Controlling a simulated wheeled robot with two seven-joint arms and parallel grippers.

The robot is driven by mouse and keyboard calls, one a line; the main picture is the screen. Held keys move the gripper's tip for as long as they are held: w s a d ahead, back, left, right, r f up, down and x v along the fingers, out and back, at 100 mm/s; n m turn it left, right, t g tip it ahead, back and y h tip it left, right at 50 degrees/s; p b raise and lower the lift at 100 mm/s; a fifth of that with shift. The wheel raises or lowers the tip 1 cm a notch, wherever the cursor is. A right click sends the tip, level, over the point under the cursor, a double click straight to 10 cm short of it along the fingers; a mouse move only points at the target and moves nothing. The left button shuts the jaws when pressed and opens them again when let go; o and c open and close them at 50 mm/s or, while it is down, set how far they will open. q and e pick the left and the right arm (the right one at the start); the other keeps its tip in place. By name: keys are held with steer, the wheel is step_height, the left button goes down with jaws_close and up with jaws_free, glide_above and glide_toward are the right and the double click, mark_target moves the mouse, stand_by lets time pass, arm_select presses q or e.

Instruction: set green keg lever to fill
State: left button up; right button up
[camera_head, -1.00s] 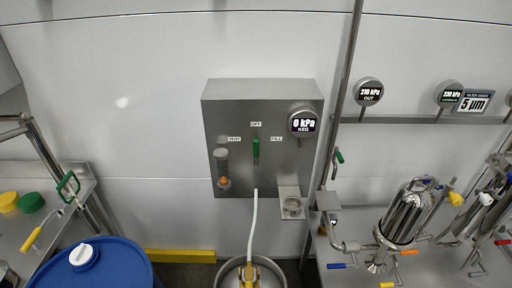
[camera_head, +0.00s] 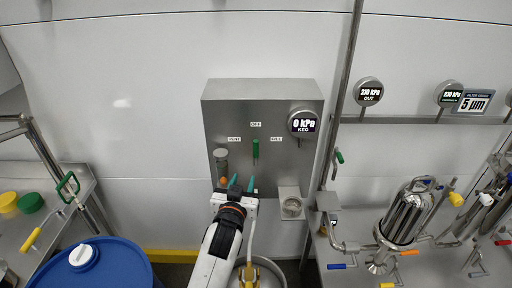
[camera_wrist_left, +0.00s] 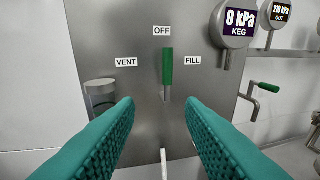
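The green keg lever (camera_head: 256,149) stands upright on the grey steel panel (camera_head: 282,101), pointing at the OFF label (camera_head: 256,124). The VENT label (camera_head: 234,140) is to its left and the FILL label (camera_head: 276,139) to its right. In the left wrist view the lever (camera_wrist_left: 168,66) shows ahead, between and beyond the fingers. My left gripper (camera_head: 242,183) is open and empty, just below the lever; its teal fingers (camera_wrist_left: 160,118) are spread wide. My right gripper is not in view.
The keg gauge (camera_head: 303,124) reads 0 kPa at the panel's upper right. A small cup holder (camera_head: 291,204) juts out at lower right. A white hose (camera_head: 252,232) runs down to a keg. A blue drum (camera_head: 100,266) stands at lower left, a filter housing (camera_head: 405,212) at right.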

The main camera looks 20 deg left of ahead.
mark_target(255, 149)
arm_select(q)
steer(key=shift+t, duration=0.5)
steer(key=w, duration=0.4)
steer(key=w+r, duration=0.1)
steer(key=w, duration=0.4)
steer(key=w+r+p, duration=0.1)
steer(key=w, duration=0.3)
steer(key=shift+w+a+r, duration=0.1)
steer(key=shift+w, duration=0.25)
jaws_close()
